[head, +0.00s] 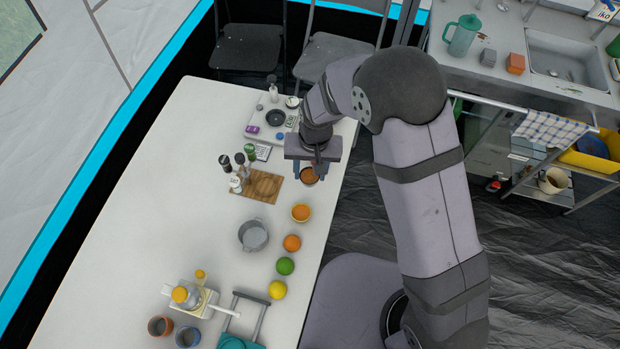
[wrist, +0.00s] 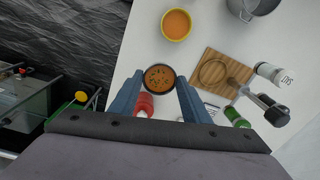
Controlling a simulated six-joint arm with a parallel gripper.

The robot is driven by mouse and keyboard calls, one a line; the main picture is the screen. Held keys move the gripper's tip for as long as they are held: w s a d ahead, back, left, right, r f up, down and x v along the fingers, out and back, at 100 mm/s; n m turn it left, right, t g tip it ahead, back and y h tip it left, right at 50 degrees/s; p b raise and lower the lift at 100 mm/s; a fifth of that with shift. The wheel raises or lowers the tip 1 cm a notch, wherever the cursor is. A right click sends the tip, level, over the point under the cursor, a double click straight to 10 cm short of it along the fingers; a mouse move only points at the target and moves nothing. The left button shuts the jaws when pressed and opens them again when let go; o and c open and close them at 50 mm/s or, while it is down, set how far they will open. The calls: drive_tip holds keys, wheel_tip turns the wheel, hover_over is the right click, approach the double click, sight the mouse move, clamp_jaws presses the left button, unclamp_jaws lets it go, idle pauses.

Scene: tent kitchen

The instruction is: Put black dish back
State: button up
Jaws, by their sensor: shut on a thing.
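The black dish (wrist: 147,84) holds orange-brown soup with green bits. It sits between the two blue fingers of my gripper (wrist: 158,82) in the wrist view, and the fingers are shut on its sides. In the head view, the dish (head: 309,176) shows partly under my gripper (head: 310,174), near the table's right edge. I cannot tell whether it touches the table. A wooden board (head: 266,184) lies to its left. In the wrist view, the board (wrist: 239,74) has an empty round recess.
Several shakers stand by the board.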

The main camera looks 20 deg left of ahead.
sight(310, 181)
drive_tip(key=shift+f+p, duration=0.7)
drive_tip(key=shift+f, duration=2)
drive_tip(key=shift+f, duration=0.1)
drive_tip(key=shift+f, duration=0.15)
drive_tip(key=o, duration=0.8)
drive_tip(key=shift+o, duration=0.2)
drive_tip(key=r+b, duration=0.1)
drive_tip(key=r, duration=0.3)
drive_tip(key=r+b, duration=0.1)
drive_tip(key=r, duration=0.3)
drive_tip(key=r+b, duration=0.1)
drive_tip(key=r, duration=0.3)
drive_tip(key=shift+d+b, duration=0.35)
drive_tip(key=shift+r, duration=0.25)
